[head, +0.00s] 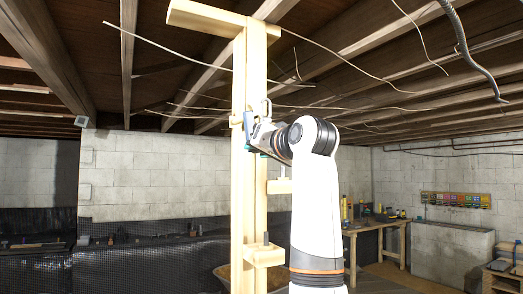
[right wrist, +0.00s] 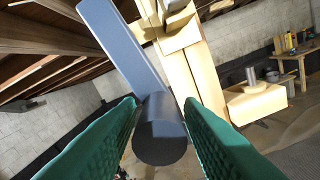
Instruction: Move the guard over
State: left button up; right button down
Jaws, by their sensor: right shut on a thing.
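A tall pale wooden post (head: 239,190) with a crosspiece on top stands in the middle of the head view. My right gripper (head: 253,137) is at the post's upper part, beside a small blue-grey piece (head: 249,122). In the right wrist view, my green-padded fingers (right wrist: 165,128) are shut on a dark round knob (right wrist: 162,145). The knob is at the lower end of a flat blue-grey bar (right wrist: 122,45), which slants up to the left in front of the post; this looks like the guard. Its mounting is partly hidden. My left gripper is not in view.
A wooden block with a metal pin (head: 264,255) juts from the post lower down, and a small ledge (head: 279,186) sits above it. Loose wires hang from the beamed ceiling. A workbench (head: 375,226) stands behind at the right.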

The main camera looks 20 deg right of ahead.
jog(key=shift+s+d+r, duration=0.1)
jog(key=shift+s+r, duration=0.1)
jog(key=shift+r, duration=0.2)
jog(key=c, duration=1.3)
grip_release()
jog(key=shift+o, duration=0.2)
jog(key=shift+d+f, duration=0.1)
jog(key=shift+f, duration=0.05)
jog(key=shift+s+f+b, duration=0.2)
jog(key=shift+s+b, duration=0.25)
jog(key=shift+b, duration=0.05)
jog(key=s+d+b, duration=0.1)
jog(key=s+b, duration=0.3)
jog(key=s, duration=0.7)
jog(key=shift+r+b, duration=0.15)
jog(key=shift+b, duration=0.15)
